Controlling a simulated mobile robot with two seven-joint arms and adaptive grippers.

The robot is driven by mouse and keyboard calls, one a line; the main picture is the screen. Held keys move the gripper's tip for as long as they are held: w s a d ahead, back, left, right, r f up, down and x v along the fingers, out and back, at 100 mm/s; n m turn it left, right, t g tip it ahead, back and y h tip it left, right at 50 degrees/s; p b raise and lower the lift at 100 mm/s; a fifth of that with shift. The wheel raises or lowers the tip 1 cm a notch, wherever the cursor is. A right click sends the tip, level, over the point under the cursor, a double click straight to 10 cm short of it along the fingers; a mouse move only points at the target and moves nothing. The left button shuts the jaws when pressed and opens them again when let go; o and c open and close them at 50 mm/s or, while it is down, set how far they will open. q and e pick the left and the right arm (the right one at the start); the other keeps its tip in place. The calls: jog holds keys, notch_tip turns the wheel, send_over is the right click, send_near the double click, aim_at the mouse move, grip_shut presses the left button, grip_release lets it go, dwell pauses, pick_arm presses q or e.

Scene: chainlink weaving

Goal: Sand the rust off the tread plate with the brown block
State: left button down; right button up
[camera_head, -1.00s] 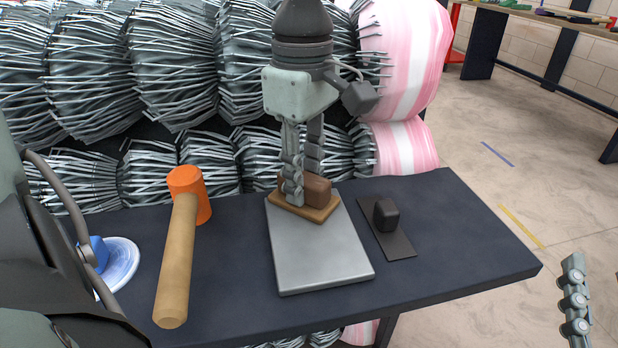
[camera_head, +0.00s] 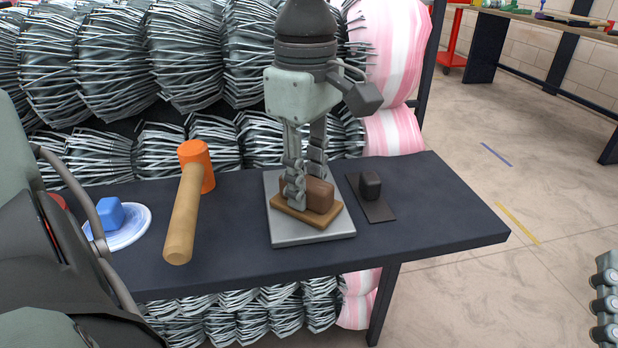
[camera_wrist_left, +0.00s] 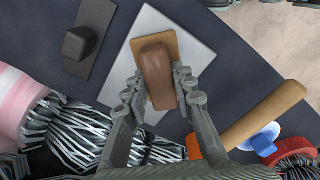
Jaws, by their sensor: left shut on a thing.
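The tread plate (camera_head: 283,238) is a flat light-grey square on the dark table, and no rust can be made out on its bare parts. The brown block (camera_head: 318,196), with a tan base, sits over the plate's middle-to-near part and appears to rest on it. My left gripper (camera_head: 306,190) comes down from above, its fingers shut on the block's brown upper part. The left wrist view shows the block (camera_wrist_left: 156,75) between both fingers, with bare plate (camera_wrist_left: 190,40) around it. My right gripper (camera_head: 606,300) is cut off at the lower right edge, away from the table.
A dark block on a flat dark base (camera_head: 370,186) lies right of the plate. Left of it lie an orange-headed mallet (camera_head: 184,215) and a blue block (camera_head: 108,213) on a white-blue disc (camera_head: 130,236). Rolls of wire (camera_head: 180,60) stand behind. The table's right end is clear.

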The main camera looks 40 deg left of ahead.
pick_arm(q)
notch_tip(320, 180, up, 2)
jog(key=shift+w+a+p, duration=0.1)
jog(key=shift+a+p, duration=0.05)
jog(key=shift+p, duration=0.15)
jog(key=shift+r, duration=0.35)
jog(key=shift+r+p, duration=0.55)
jog(key=shift+p, duration=0.1)
jog(key=shift+r+p, duration=0.35)
jog(key=shift+r, duration=0.15)
pick_arm(e)
jog(key=shift+w+d+f+g+h, duration=1.4)
jog(key=shift+f+g, duration=1.7)
jog(key=shift+f, duration=2.6)
pick_arm(q)
jog(key=shift+r+p, duration=0.3)
jog(key=shift+r, duration=0.05)
jog(key=shift+r+p, duration=0.3)
jog(key=shift+r, duration=0.2)
jog(key=shift+r+p, duration=0.35)
jog(key=shift+r, duration=0.1)
jog(key=shift+r+p, duration=0.3)
jog(key=shift+r, duration=0.1)
pick_arm(e)
jog(key=s+d+f+m+g+h, duration=0.1)
jog(key=s+d+f+g+h, duration=0.3)
jog(key=d+f, duration=0.5)
jog(key=shift+s+d+f+g, duration=0.15)
jog(key=shift+s+f+g, duration=0.45)
jog(key=shift+s+g, duration=0.3)
